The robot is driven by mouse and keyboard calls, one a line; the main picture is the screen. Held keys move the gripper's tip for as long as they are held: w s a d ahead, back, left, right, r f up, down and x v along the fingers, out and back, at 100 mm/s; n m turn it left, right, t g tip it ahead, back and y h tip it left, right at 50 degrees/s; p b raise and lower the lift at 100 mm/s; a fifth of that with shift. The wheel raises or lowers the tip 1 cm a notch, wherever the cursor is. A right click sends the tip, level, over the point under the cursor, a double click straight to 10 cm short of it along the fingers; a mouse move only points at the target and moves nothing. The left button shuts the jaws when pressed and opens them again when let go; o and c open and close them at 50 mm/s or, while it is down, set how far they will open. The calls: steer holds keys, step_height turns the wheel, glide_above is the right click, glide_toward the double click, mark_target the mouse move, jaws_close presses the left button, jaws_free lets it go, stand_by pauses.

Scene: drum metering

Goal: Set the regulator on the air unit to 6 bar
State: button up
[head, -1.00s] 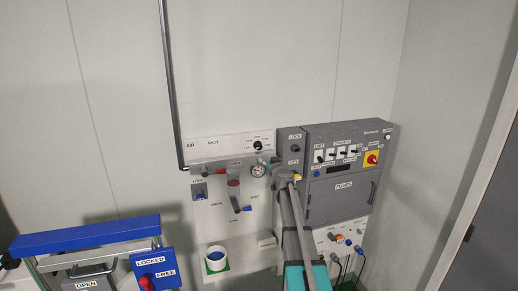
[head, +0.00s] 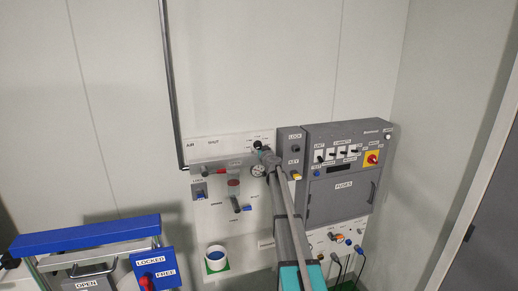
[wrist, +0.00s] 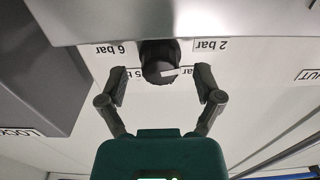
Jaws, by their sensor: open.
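The regulator knob (wrist: 158,62) is black and round with a white mark on its face. It sits on the white air panel (head: 205,148); in the head view it is a small dark knob (head: 258,145) near the panel's upper right. My gripper (wrist: 161,78) is open, one finger on each side of the knob; contact is not clear. A "6 bar" label (wrist: 115,48) is left of the knob and a "2 bar" label (wrist: 210,45) right of it. Labels below the knob are partly covered. The white mark lies toward the knob's lower right.
A round gauge (head: 258,170) sits just below my gripper. The grey LOCK/KEY box (head: 294,150) and fuse cabinet (head: 342,190) stand close on the right. A vertical pipe (head: 170,80) runs at left.

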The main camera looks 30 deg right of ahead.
steer(key=shift+w+d, duration=0.15)
steer(key=shift+w, duration=0.8)
steer(key=c, duration=1.1)
steer(key=shift+c, duration=0.2)
